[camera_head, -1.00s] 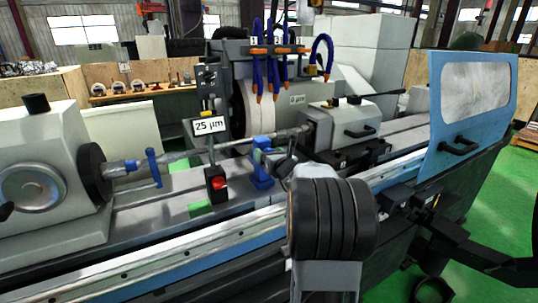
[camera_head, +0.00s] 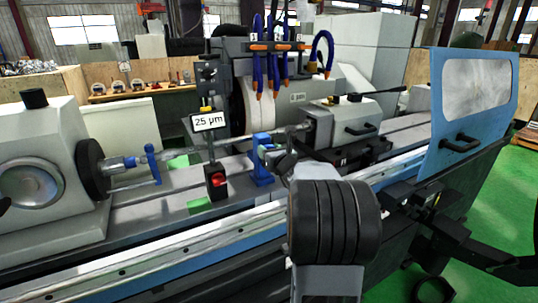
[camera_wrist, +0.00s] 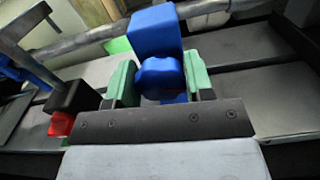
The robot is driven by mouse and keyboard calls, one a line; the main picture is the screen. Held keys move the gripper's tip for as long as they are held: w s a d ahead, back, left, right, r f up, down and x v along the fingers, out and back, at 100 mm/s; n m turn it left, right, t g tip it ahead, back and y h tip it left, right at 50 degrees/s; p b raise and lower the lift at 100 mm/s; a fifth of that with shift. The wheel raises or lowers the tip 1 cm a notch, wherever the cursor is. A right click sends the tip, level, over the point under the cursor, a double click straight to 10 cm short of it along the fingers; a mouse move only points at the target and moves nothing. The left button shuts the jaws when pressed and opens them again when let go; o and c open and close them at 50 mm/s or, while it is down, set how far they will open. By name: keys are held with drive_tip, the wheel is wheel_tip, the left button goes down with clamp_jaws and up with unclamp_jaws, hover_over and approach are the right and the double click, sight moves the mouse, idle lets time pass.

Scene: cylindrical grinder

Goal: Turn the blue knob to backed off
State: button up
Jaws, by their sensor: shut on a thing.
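The blue knob (camera_wrist: 160,75) is on the near face of a blue steady-rest block (camera_wrist: 157,30) in the wrist view. My gripper (camera_wrist: 160,82) has a green-padded finger on each side of the knob and is shut on it. My own arm hides the knob and most of the gripper there. A gauge display (camera_head: 208,121) reads 25 µm.
The gauge's post stands on a black base with a red switch (camera_head: 217,180), left of the block; the base also shows in the wrist view (camera_wrist: 72,98). The grey shaft (camera_head: 190,154) runs behind the block. A blue door (camera_head: 467,110) is at the right.

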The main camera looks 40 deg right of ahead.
drive_tip(key=n+b, duration=0.2)
drive_tip(key=b, duration=0.1)
drive_tip(key=f+n+b, duration=0.1)
drive_tip(key=n+b, duration=0.1)
drive_tip(key=b, duration=0.2)
drive_tip(key=n+b, duration=0.6)
drive_tip(key=b, duration=0.2)
drive_tip(key=shift+a+r+n, duration=0.1)
drive_tip(key=shift+n, duration=0.2)
drive_tip(key=n+b, duration=0.5)
drive_tip(key=b, duration=0.1)
drive_tip(key=n+b, duration=0.4)
drive_tip(key=n, duration=0.1)
drive_tip(key=shift+r, duration=0.1)
drive_tip(key=shift+n, duration=0.4)
drive_tip(key=o, duration=0.9)
drive_tip(key=shift+o, duration=0.2)
drive_tip(key=s, duration=0.4)
drive_tip(key=s+a+b, duration=0.1)
drive_tip(key=s, duration=0.4)
drive_tip(key=s+a, duration=0.1)
drive_tip(key=s, duration=0.3)
drive_tip(key=shift+s, duration=0.35)
